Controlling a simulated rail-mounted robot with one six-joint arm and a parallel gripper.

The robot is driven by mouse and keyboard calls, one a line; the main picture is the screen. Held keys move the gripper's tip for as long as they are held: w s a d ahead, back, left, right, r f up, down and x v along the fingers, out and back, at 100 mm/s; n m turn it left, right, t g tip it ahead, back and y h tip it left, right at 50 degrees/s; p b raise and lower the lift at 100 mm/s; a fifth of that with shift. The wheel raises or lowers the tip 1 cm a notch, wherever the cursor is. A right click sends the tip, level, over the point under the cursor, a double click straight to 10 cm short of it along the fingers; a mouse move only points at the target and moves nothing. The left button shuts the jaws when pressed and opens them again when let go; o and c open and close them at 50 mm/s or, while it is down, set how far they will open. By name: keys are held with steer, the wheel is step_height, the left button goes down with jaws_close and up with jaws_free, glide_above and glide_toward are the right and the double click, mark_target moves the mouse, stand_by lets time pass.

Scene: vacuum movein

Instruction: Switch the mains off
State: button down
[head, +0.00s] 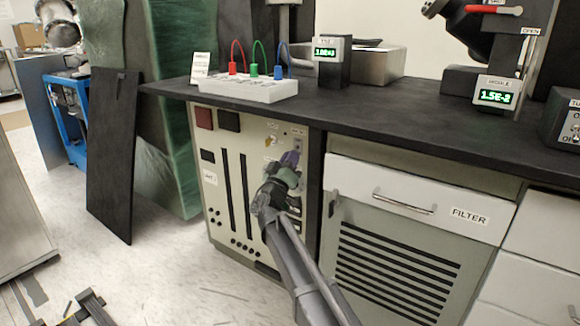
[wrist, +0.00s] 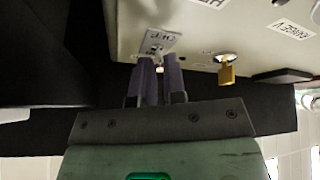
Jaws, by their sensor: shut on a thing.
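The mains switch is a small lever on a light plate (wrist: 158,42) on the front panel of the beige cabinet. In the wrist view the plate is marked OFF and the pale lever tip (wrist: 159,69) shows between my purple fingers. My gripper (wrist: 159,75) is shut on this lever, close to the panel. In the head view my gripper (head: 289,159) is at the upper right of the cabinet front, just below the plate (head: 298,141). My fingers hide most of the lever, so I cannot tell its position.
The black worktop (head: 380,115) overhangs above. The FILTER drawer (head: 415,199) is to the right. Floor at the left front is partly clear.

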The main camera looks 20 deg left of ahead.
stand_by(0.3)
steer(key=c, duration=1.2)
jaws_free()
steer(key=b+v, duration=0.5)
steer(key=v, duration=0.5)
steer(key=shift+s+a+f, duration=0.1)
steer(key=shift+s+f, duration=0.15)
steer(key=shift+s, duration=0.05)
